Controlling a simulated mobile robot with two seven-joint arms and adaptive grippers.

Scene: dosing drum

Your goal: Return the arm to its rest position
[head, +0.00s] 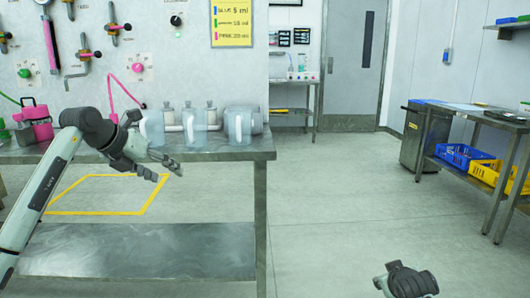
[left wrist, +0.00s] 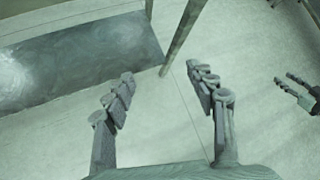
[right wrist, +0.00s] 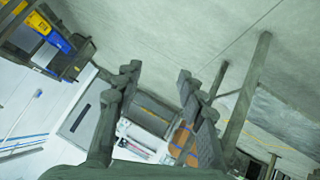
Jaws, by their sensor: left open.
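My left gripper (head: 166,169) is in front of the steel bench, at about the height of its top edge, with its fingers pointing right. In the left wrist view its two fingers (left wrist: 159,78) are spread apart with nothing between them, above the floor beside the bench's lower shelf. My right gripper (head: 407,281) is low at the bottom of the head view, over open floor. In the right wrist view its fingers (right wrist: 158,73) are apart and empty. Another set of grey fingers (left wrist: 301,91) shows at the right edge of the left wrist view.
The steel bench (head: 262,147) carries clear jugs (head: 193,130) and a pink container (head: 33,118), close behind my left arm. Valves and hoses hang on the wall panel. A side table with blue (head: 455,156) and yellow (head: 490,172) bins stands right. The middle floor is clear.

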